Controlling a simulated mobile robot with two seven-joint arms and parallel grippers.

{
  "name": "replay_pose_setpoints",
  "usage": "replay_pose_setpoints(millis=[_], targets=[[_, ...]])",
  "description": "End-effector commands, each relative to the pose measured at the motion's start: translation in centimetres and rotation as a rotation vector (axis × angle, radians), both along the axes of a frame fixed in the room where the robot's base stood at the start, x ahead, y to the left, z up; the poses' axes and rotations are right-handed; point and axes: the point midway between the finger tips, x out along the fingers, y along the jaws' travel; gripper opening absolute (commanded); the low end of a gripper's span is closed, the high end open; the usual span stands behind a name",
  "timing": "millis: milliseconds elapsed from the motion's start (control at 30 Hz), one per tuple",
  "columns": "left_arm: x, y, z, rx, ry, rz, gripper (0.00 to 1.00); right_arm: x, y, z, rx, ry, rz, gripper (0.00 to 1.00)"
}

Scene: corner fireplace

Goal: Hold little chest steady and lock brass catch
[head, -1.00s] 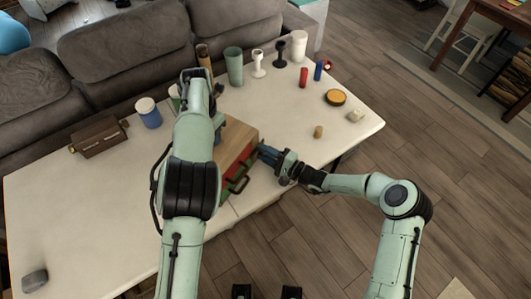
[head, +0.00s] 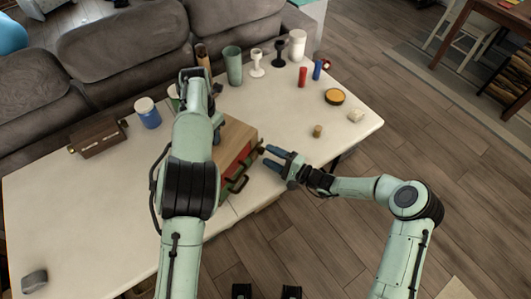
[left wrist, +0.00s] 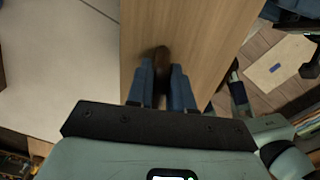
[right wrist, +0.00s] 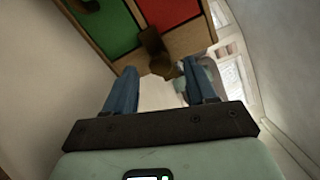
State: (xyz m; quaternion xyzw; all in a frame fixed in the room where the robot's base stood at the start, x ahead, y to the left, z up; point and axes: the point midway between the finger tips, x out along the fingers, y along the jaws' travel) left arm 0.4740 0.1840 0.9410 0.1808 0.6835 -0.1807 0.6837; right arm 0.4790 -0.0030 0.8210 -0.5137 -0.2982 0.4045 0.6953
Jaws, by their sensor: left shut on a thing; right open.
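The little chest (head: 238,136) is a wooden box with green and red drawer fronts, near the table's front edge. Its plain wooden top (left wrist: 200,40) fills the middle of the left wrist view. My left gripper (left wrist: 161,85) is shut on a dark brown knob (left wrist: 161,62) on that top; my arm hides much of this in the head view. The brass catch (right wrist: 153,50) is on the chest's front beside the red panel (right wrist: 170,10). My right gripper (head: 278,158) is open and empty just right of the chest, its fingers apart below the catch in the right wrist view.
A brown case (head: 97,136) and a blue jar (head: 148,113) stand at the left. Cups, goblets and small cylinders stand along the back right. A small tan cylinder (head: 318,131) stands right of the chest. The table's front left is mostly clear.

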Motion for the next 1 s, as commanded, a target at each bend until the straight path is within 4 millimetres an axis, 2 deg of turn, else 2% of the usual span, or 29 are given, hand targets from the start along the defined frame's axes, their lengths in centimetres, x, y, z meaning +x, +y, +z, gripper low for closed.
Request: replay_pose_setpoints(millis=[33, 200, 400, 600, 933, 967, 1000], targets=[[0.0, 0.0, 0.1, -0.001, -0.002, 0.000, 0.00, -0.5, -1.2, 0.0, -0.003, 0.001, -0.003, 0.56], [0.0, -0.1, 0.1, -0.001, -0.002, -0.001, 0.00, -2.4, -4.4, 0.0, -0.002, 0.001, -0.004, 0.56], [0.0, 0.0, 0.1, -0.001, -0.002, 0.000, 0.00, -3.9, -7.0, 0.0, -0.002, 0.000, -0.002, 0.56], [0.0, 0.0, 0.1, 0.000, -0.001, 0.000, 0.00, -4.5, -7.8, 0.0, 0.000, 0.000, 0.001, 0.56], [0.0, 0.0, 0.1, 0.000, -0.001, 0.000, 0.00, -4.5, -7.8, 0.0, 0.000, 0.000, 0.001, 0.56], [0.0, 0.0, 0.1, 0.000, -0.001, 0.000, 0.31, -4.5, -7.8, 0.0, 0.000, 0.000, 0.001, 0.56], [0.0, 0.0, 0.1, 0.000, -0.001, 0.000, 0.44, -4.5, -7.8, 0.0, 0.000, 0.000, 0.001, 0.56]])
